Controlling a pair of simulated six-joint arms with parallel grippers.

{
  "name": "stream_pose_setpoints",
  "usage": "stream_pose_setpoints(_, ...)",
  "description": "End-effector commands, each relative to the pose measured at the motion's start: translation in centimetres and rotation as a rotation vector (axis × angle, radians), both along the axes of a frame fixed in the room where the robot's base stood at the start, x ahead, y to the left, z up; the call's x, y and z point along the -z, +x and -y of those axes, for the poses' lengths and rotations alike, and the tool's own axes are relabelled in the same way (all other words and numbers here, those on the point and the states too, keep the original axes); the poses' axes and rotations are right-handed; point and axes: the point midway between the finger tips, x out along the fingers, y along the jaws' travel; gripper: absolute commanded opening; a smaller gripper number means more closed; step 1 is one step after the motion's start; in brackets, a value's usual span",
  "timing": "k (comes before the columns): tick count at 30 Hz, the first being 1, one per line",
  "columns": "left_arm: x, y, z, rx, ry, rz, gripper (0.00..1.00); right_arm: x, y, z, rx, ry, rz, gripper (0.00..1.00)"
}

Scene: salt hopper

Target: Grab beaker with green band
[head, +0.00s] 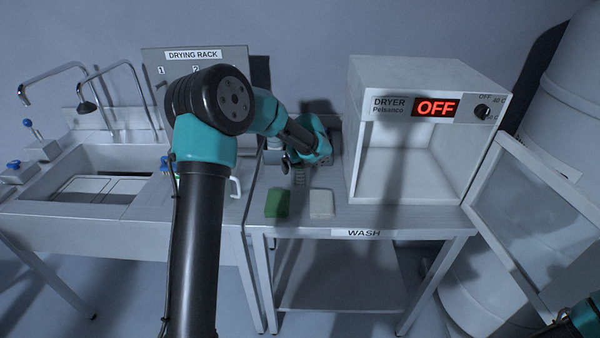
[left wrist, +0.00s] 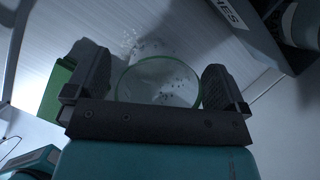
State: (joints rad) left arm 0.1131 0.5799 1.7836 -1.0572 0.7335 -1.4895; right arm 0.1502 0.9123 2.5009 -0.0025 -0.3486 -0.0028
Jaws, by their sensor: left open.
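The beaker with the green band (left wrist: 160,82) shows in the left wrist view as a clear round vessel with a green ring, seen from above with speckles inside. My left gripper (left wrist: 153,78) is open, with one finger on each side of the beaker; whether they touch it I cannot tell. In the head view my left gripper (head: 288,163) is over the back left of the wash table, and the clear beaker (head: 299,178) shows only faintly below it. My right gripper is out of view; only teal parts of my right arm show at the bottom right corner.
A green sponge (head: 278,203) and a white block (head: 321,204) lie at the front of the wash table (head: 375,216). The dryer (head: 400,180), reading OFF with its door (head: 535,220) open, stands right. The sink (head: 95,170) and drying rack (head: 165,70) are left.

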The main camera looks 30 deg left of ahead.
Motion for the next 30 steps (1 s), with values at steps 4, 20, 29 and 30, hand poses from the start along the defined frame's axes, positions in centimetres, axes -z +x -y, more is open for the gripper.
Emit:
stream_pose_setpoints(4, -0.01, 0.00, 0.00, 0.000, 0.000, 0.000, 1.00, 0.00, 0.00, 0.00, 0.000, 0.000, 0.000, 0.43)
stream_pose_setpoints(20, -0.02, 0.00, 0.01, 0.000, 0.000, 0.000, 0.56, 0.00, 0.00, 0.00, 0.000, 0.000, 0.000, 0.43)
stream_pose_setpoints(29, -0.05, 0.01, 0.01, 0.000, 0.000, 0.000, 0.49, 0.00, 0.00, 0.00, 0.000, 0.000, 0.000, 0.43)
stream_pose_setpoints(30, -0.11, 0.01, 0.01, 0.000, 0.000, 0.000, 0.48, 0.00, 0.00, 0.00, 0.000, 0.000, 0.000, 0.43)
